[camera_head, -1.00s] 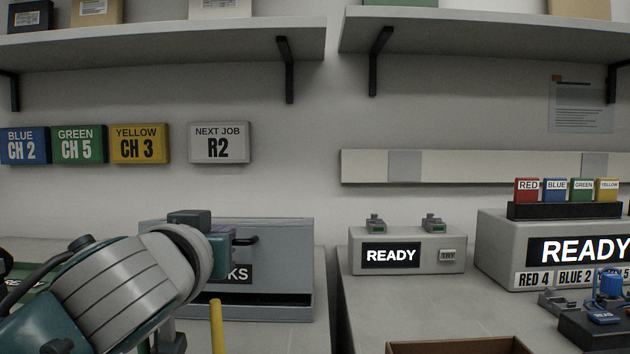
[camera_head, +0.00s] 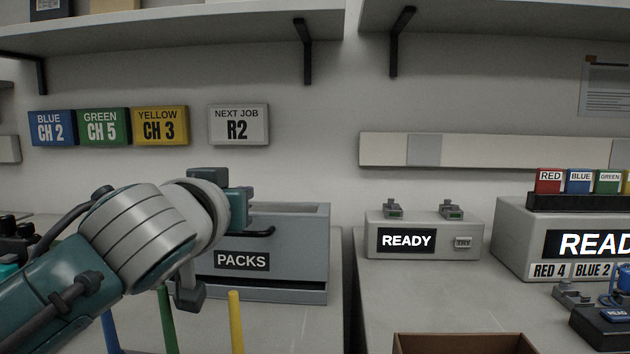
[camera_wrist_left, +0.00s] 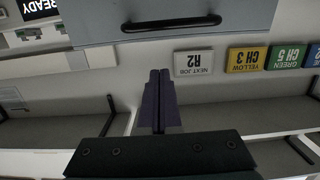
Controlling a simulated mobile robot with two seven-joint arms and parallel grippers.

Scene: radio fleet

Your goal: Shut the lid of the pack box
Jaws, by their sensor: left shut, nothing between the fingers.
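The pack box (camera_head: 313,255) is a grey box labelled PACKS on the left-hand bench. A dark bar handle (camera_head: 260,233) sits on its grey panel above the label; a dark gap runs along the bottom. How far the lid stands open is hard to tell. My left gripper (camera_head: 243,204) is at the box's upper left part, just above the handle, and covers part of it. In the left wrist view, which is upside down, its shut, empty fingers (camera_wrist_left: 160,76) are beyond the panel's edge, apart from the handle (camera_wrist_left: 171,23). My right gripper is not in view.
Blue (camera_head: 110,332), green (camera_head: 167,320) and yellow (camera_head: 235,322) upright rods stand in front of the box. A READY unit (camera_head: 425,220) and a brown tray (camera_head: 465,342) are on the right-hand bench, across a narrow gap. Shelves (camera_head: 180,30) hang above.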

